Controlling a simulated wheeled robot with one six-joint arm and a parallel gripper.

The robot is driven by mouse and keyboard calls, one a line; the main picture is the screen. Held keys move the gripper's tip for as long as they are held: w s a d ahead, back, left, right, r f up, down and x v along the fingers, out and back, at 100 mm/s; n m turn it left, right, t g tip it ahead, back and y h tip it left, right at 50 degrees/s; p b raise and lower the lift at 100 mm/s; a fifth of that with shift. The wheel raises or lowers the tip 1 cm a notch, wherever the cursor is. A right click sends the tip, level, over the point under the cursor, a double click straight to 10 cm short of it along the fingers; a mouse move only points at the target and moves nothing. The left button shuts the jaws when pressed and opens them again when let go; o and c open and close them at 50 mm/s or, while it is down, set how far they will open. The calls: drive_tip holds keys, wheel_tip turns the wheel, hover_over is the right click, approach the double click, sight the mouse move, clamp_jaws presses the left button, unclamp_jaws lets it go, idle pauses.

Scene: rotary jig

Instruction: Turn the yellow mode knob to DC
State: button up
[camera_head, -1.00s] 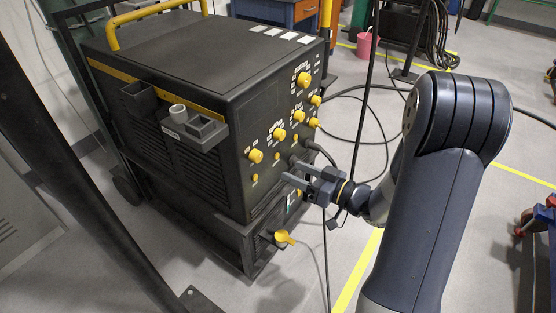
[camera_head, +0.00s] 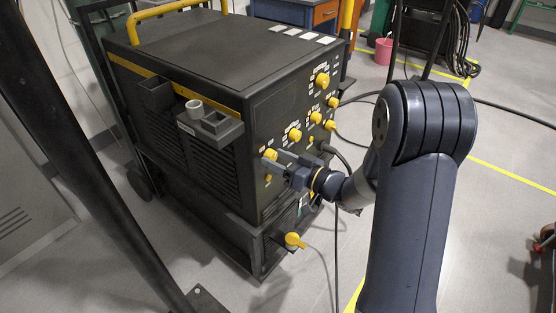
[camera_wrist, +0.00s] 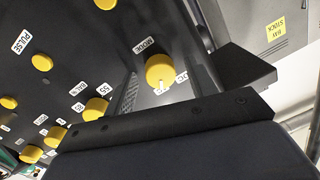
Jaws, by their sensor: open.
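The yellow mode knob (camera_wrist: 160,70) sits on the black front panel, under a MODE label in the wrist view. A white mark on it points toward the bottom of that picture. A label at its right seems to read DC, partly hidden. In the head view the knob (camera_head: 270,154) is at the panel's lower left. My gripper (camera_head: 279,161) is open at this knob. In the wrist view the knob shows between the gripper's two fingers; I cannot tell whether they touch it.
Several other yellow knobs, one large (camera_head: 322,80), stick out of the panel close by. Open floor lies to the right.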

drive_tip(key=shift+a, duration=0.1)
drive_tip(key=shift+c, duration=0.4)
drive_tip(key=c, duration=0.9)
drive_tip(key=shift+f+n+b, duration=0.1)
drive_tip(key=shift+n+b, duration=0.2)
drive_tip(key=n+b, duration=0.2)
drive_tip(key=shift+n, duration=0.4)
drive_tip(key=n+b, duration=0.2)
drive_tip(key=shift+n, duration=0.3)
drive_tip(key=n+b, duration=0.4)
drive_tip(key=n, duration=0.1)
drive_tip(key=shift+n+h, duration=0.3)
drive_tip(key=shift+h, duration=0.1)
